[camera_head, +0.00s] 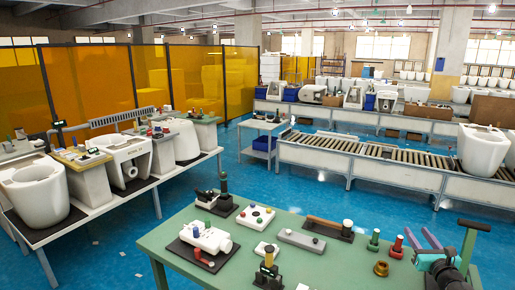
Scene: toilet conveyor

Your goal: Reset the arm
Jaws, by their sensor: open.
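My gripper (418,233) shows at the lower right, over the right end of the green-topped workbench (165,238). Its two purple fingers stand apart with nothing visible between them. Behind them is a teal and dark wrist, partly cut off by the bottom edge. The fingers point away from me, near a red-topped peg (397,247) on the bench. I cannot tell how high the gripper is above the bench top.
The bench carries a white valve-like fitting (206,238), a hammer (330,224), a grey bar (301,240) and a brass ring (381,268). A roller conveyor (345,150) with a toilet (483,150) lies behind. Blue floor is open between bench and conveyor.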

